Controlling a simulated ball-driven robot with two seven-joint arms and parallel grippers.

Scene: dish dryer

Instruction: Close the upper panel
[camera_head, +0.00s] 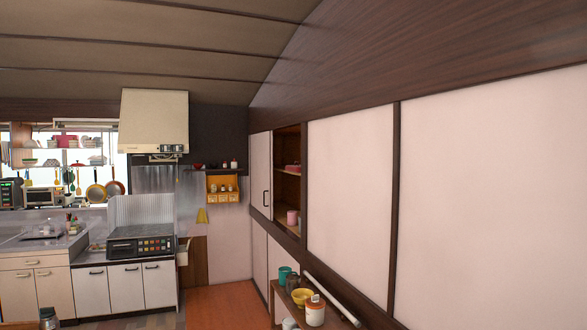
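On the right wall is an upper cupboard. A narrow white panel with a dark handle (260,175) stands at its far left end. Right beside it the cupboard is open, and its dark wooden inside (290,148) shows shelves with a pink dish (293,168) and a pink cup (292,217). A wide white panel (350,195) lies to the right of the opening. Which panel the task means cannot be told for sure. Neither of my grippers is in view.
Below the opening, a shelf (279,306) holds a teal cup, a dark cup and a white-and-orange jar (315,311). A pale bar (331,299) runs along its right. A stove (140,240) and counter (35,262) stand at the back left. Orange floor (225,305) between is clear.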

